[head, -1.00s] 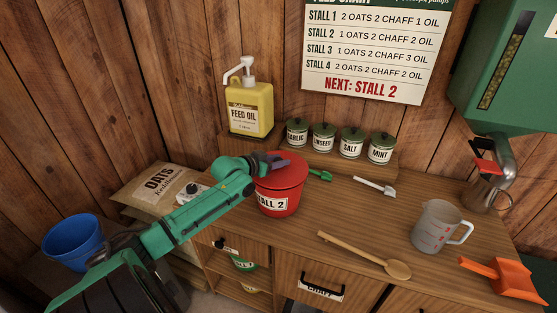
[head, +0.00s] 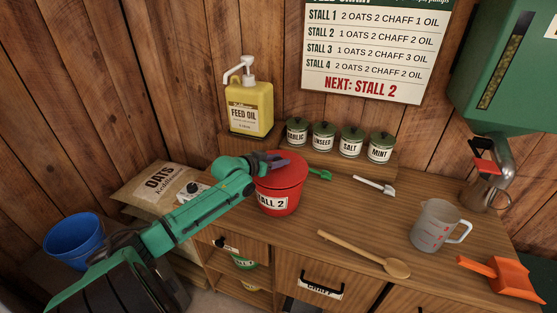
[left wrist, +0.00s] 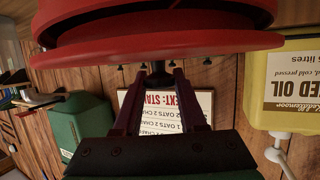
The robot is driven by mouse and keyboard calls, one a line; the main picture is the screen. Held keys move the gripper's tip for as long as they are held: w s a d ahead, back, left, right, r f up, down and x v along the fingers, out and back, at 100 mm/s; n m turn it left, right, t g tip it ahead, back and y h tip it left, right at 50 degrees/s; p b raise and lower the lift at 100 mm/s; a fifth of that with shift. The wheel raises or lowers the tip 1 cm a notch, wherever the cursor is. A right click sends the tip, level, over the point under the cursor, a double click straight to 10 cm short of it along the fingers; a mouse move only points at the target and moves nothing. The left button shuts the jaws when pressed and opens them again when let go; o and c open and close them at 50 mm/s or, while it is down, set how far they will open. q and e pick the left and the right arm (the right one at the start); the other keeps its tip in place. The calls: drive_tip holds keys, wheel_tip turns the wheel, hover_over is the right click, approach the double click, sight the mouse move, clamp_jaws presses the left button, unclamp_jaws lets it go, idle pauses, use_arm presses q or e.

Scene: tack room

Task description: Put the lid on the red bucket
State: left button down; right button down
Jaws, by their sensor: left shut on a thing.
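The red bucket (head: 278,203), with a white label partly reading "ALL 2", stands upright on the wooden counter. My left gripper (head: 279,161) reaches over the lid from the left. In the left wrist view, upside down, its two fingers are shut on the lid's dark knob (left wrist: 158,74). My right gripper is not in view.
Behind stand a yellow feed oil bottle (head: 249,108) and several jars (head: 351,146).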

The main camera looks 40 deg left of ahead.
sight(259, 179)
use_arm(q)
drive_tip(key=shift+f+b, duration=0.4)
drive_tip(key=shift+f, duration=0.2)
drive_tip(key=c, duration=0.8)
unclamp_jaws()
drive_tip(key=shift+o, duration=0.2)
drive_tip(key=p+v, duration=0.1)
drive_tip(key=p, duration=0.1)
drive_tip(key=p+v, duration=0.1)
drive_tip(key=p, duration=0.1)
drive_tip(key=shift+s+r, duration=0.3)
drive_tip(key=shift+r, duration=0.05)
drive_tip(key=p+v, duration=0.5)
drive_tip(key=p, duration=0.1)
drive_tip(key=shift+s+r+p, duration=0.1)
drive_tip(key=shift+s+p, duration=0.1)
drive_tip(key=shift+p, duration=0.1)
drive_tip(key=shift+s, duration=0.7)
drive_tip(key=shift+v, duration=0.8)
